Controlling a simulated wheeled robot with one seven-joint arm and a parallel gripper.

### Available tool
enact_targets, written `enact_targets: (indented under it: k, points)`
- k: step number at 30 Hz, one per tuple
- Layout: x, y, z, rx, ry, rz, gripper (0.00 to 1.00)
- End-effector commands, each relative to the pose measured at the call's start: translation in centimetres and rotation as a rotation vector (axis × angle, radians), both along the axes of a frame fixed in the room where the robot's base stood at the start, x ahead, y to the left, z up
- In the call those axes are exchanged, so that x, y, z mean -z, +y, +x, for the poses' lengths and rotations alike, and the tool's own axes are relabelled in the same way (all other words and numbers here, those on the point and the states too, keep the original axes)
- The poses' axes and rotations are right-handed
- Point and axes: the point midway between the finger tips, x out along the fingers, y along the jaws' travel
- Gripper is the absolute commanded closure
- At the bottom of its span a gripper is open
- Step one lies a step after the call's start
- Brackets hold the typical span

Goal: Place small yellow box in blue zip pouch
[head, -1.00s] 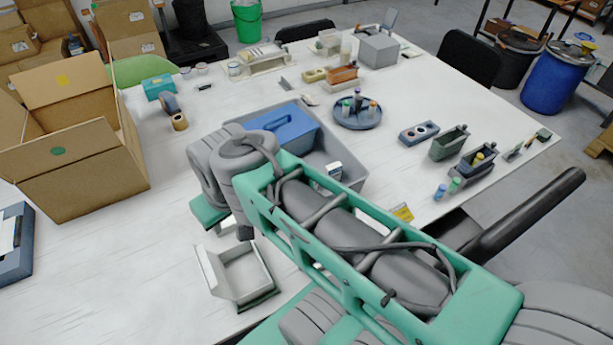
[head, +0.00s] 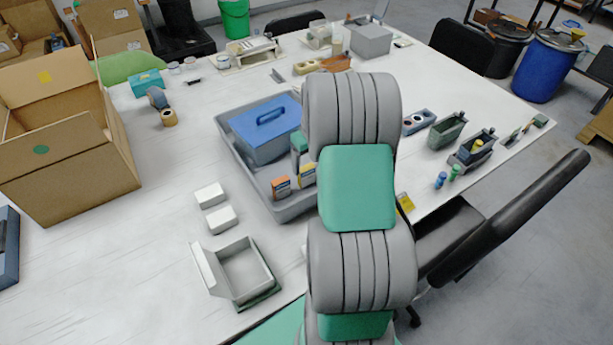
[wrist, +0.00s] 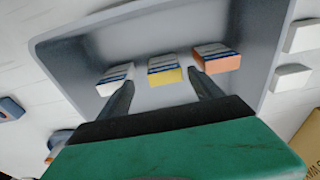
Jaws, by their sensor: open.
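The small yellow box (head: 307,176) stands in the grey tray (head: 285,212), beside a small orange box (head: 281,187). In the wrist view the yellow box (wrist: 165,72) shows in the middle, with a white-and-blue box (wrist: 115,78) on its left and the orange box (wrist: 216,58) on its right. My gripper (wrist: 161,80) is open and empty, its fingertips spread to either side of the yellow box; I cannot tell how far off it is. My arm hides most of the gripper in the head view. I cannot make out a blue zip pouch for certain.
A blue case with a handle (head: 262,137) fills the tray's far part. Two white boxes (head: 220,219) and an open white box (head: 240,275) are left of and in front of the tray. A large open carton (head: 70,180) stands at the left. The table's front left is clear.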

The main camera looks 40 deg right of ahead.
Motion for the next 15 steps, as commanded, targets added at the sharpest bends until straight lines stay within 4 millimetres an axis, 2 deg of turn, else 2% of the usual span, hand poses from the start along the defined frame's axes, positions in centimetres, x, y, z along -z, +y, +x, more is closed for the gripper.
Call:
enact_targets:
  k: [5, 9, 15]
  points:
    - [2.7, 0.8, 0.4, 0.000, 0.004, 0.002, 0.25]
    - [4.8, 0.8, 0.7, 0.001, 0.001, 0.000, 0.25]
    - [5.1, 0.8, 0.8, 0.000, -0.001, -0.001, 0.25]
